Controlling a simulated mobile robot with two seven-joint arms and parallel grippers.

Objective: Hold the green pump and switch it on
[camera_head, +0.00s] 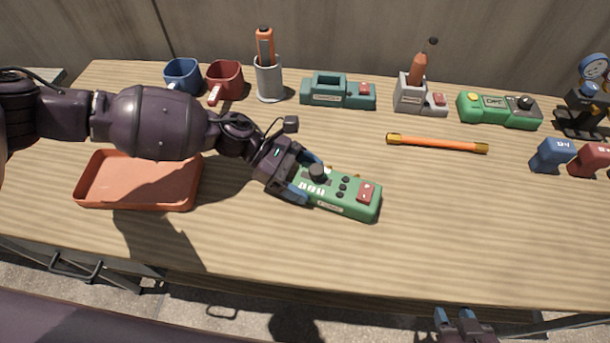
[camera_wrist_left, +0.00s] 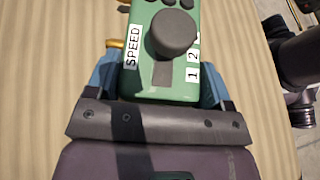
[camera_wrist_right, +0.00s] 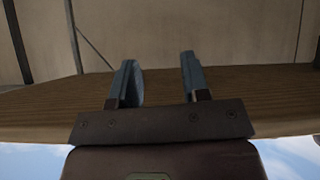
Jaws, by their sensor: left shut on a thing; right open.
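The green pump (camera_head: 350,205) lies on the wooden table near the middle. It has a black knob (camera_head: 317,172), several small black buttons and a red switch (camera_head: 366,193) at its right end. My left gripper (camera_head: 308,181) is shut on the pump's left end, one finger on each side. In the left wrist view the pump (camera_wrist_left: 185,82) sits between the fingers, with its knob (camera_wrist_left: 173,32) and the labels SPEED and 1 2 showing. My right gripper (camera_head: 462,318) is open and empty beyond the table's front edge; the right wrist view shows its spread fingers (camera_wrist_right: 158,80).
A red tray (camera_head: 85,193) lies under my left arm. Blue (camera_head: 182,75) and red mugs, a grey holder (camera_head: 268,82), a teal device (camera_head: 338,93) and another green device (camera_head: 485,112) stand behind. An orange rod (camera_head: 437,144) lies right.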

